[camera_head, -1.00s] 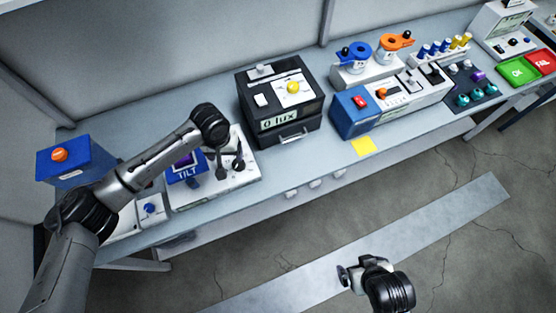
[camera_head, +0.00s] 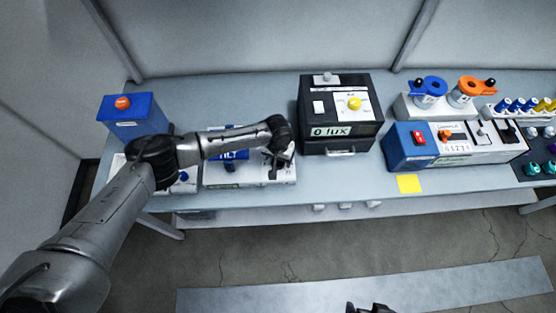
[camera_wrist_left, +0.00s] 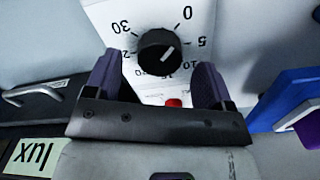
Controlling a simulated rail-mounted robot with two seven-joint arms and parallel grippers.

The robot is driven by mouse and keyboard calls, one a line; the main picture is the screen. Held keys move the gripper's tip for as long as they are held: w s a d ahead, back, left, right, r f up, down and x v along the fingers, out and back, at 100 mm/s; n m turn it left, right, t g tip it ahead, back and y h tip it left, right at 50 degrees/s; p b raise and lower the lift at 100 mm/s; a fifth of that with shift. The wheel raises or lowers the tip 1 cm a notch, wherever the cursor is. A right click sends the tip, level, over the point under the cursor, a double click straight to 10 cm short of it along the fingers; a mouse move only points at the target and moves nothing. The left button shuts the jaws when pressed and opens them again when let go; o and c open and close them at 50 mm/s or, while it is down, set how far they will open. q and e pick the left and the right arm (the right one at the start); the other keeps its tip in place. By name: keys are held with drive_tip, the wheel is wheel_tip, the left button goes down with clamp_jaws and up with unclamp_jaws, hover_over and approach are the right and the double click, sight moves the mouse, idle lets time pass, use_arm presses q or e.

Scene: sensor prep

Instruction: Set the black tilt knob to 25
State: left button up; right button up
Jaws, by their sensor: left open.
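The black tilt knob (camera_wrist_left: 152,58) shows in the left wrist view on a white dial plate (camera_wrist_left: 123,14) with printed numbers. Its white pointer line slants up to the right, roughly towards the 5. My left gripper (camera_head: 277,165) is over the right part of the white tilt unit (camera_head: 215,179). Its open dark fingers stand on either side of the knob in the wrist view; I cannot tell whether they touch it. In the head view my arm hides the knob and part of the blue TILT display (camera_head: 238,154). Only a dark piece of my right arm shows at the bottom edge.
A black lux box (camera_head: 310,107) stands just right of the tilt unit. A blue box with an orange button (camera_head: 123,103) is at the left. A red spot (camera_wrist_left: 173,102) lies below the knob. A yellow note (camera_head: 409,184) lies on the bench (camera_head: 340,179).

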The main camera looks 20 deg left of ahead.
use_arm(q)
drive_tip(key=shift+f, duration=1.05)
drive_tip(key=shift+c, duration=0.4)
drive_tip(key=c, duration=0.8)
drive_tip(key=shift+c, duration=0.2)
drive_tip(key=shift+m, duration=0.3)
